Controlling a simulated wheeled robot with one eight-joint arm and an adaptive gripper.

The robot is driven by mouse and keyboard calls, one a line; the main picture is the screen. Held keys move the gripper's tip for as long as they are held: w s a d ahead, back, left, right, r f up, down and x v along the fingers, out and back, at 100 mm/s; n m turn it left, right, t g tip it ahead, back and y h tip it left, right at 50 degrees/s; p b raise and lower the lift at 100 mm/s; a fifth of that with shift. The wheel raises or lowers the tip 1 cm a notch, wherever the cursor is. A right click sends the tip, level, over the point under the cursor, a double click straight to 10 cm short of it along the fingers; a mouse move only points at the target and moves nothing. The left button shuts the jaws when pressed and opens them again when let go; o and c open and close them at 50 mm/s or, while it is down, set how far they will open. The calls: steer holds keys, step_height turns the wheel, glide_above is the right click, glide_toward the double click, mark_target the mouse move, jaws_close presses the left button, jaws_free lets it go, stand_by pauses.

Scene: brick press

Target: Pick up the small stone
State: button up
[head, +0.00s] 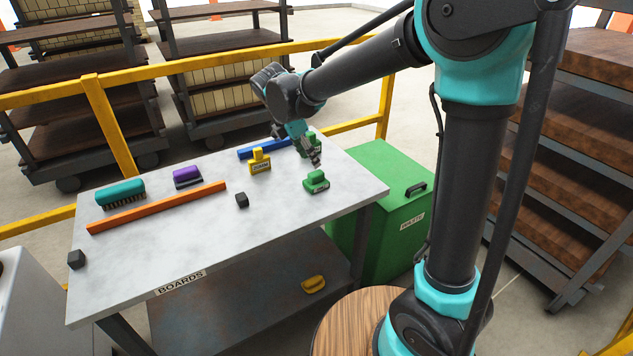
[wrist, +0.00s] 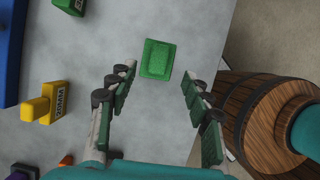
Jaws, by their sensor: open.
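No thing is plainly marked as the small stone. Two small dark cubes lie on the table: one near the middle of its front half (head: 242,200), one at the front left corner (head: 76,259). A small green block with a raised top (head: 316,182) sits near the table's right end; it also shows in the wrist view (wrist: 157,59). My gripper (head: 300,150) is open and empty above the right part of the table. In the wrist view its fingertips (wrist: 158,78) stand apart on either side of the green block's near edge, not visibly touching it.
On the grey table (head: 150,245) are a yellow block (head: 260,162), another green block (wrist: 70,5), a blue bar (head: 262,149), an orange bar (head: 158,207), a purple block (head: 187,176) and a teal brush (head: 120,193). A green waste bin (head: 385,215) stands right.

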mark_target(316, 173)
steer(key=x, duration=0.8)
steer(key=shift+f, duration=0.25)
jaws_close()
